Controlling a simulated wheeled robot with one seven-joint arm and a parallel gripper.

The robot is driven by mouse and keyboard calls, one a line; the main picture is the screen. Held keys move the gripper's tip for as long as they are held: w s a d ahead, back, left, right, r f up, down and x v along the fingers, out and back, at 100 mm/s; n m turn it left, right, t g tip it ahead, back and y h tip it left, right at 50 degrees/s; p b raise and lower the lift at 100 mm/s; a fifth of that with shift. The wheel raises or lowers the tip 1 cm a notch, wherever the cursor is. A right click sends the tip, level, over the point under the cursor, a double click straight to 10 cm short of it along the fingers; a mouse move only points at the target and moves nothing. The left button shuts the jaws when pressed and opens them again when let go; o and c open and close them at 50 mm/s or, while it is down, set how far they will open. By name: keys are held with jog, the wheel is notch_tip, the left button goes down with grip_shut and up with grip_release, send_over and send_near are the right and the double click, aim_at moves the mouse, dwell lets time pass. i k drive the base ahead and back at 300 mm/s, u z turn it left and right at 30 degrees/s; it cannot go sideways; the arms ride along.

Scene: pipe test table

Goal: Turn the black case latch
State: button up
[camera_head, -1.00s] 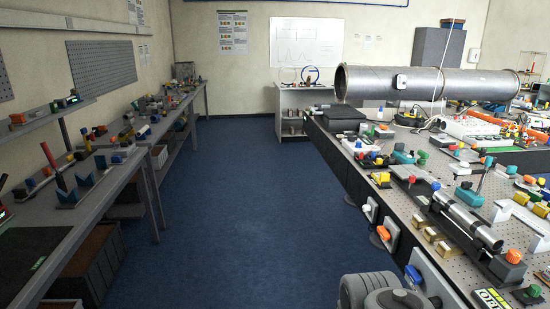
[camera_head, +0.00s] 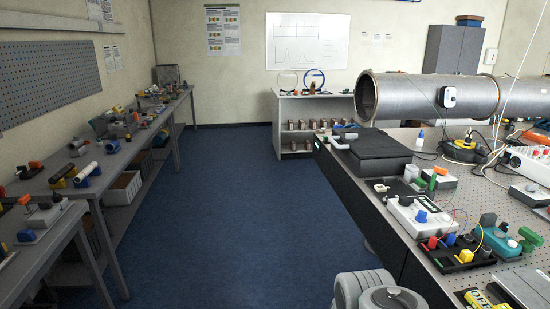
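A flat black case (camera_head: 376,153) lies shut on the perforated table (camera_head: 505,194), near its far left corner. Its latch is too small to make out from here. A small light-coloured block sits just in front of the case, near the table edge. My gripper is out of view; only grey rounded parts of my own body show at the bottom centre.
A large metal pipe (camera_head: 430,97) lies above the table behind the case. A white box (camera_head: 418,213) and wired modules (camera_head: 455,249) stand nearer on the table. Blue floor (camera_head: 235,220) is clear between this table and the left benches (camera_head: 100,180). A white shelf (camera_head: 300,120) stands ahead.

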aim_at(351, 136)
jog(key=i, duration=3.6)
jog(key=u, duration=0.15)
